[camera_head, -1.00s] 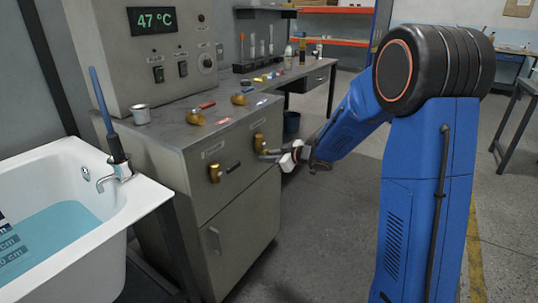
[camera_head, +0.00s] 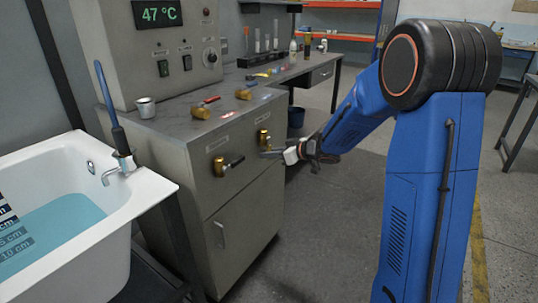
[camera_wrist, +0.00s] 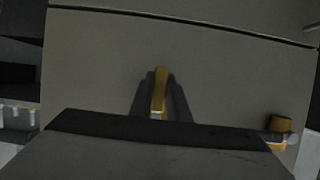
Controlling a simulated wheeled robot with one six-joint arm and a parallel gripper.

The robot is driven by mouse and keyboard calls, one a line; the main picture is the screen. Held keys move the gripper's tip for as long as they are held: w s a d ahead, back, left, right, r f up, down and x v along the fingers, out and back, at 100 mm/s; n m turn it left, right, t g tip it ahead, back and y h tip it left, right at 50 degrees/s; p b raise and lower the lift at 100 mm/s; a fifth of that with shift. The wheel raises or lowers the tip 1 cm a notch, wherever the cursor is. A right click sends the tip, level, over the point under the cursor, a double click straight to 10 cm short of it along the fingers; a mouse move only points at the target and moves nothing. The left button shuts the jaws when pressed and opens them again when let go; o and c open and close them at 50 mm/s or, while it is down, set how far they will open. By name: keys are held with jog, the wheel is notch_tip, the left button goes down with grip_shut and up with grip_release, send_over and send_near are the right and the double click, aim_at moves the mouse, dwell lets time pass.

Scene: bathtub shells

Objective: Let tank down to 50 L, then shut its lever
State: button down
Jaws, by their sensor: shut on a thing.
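The white tub (camera_head: 150,190) at the left holds blue water (camera_head: 60,225) beside a dark scale (camera_head: 12,232) marked in cm; no litre reading is legible. On the grey cabinet front are a left brass valve (camera_head: 219,166) with a dark lever (camera_head: 235,162) and a right brass valve (camera_head: 263,136). My gripper (camera_head: 276,154) is at the right valve, shut on its lever, which is mostly hidden. In the wrist view a brass piece (camera_wrist: 160,92) shows between the dark fingers (camera_wrist: 160,108), and another brass fitting (camera_wrist: 281,124) is at the right.
The cabinet top carries a metal cup (camera_head: 146,107), a red-handled brass valve (camera_head: 202,111) and another brass valve (camera_head: 244,94). The panel display (camera_head: 158,14) reads 47 °C. A workbench (camera_head: 300,72) stands behind. The floor (camera_head: 320,240) before the cabinet is clear.

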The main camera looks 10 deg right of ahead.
jog(key=c, duration=1.7)
grip_release()
jog(key=v, duration=1.7)
jog(key=shift+s+d+r, duration=0.1)
jog(key=shift+s+d, duration=0.05)
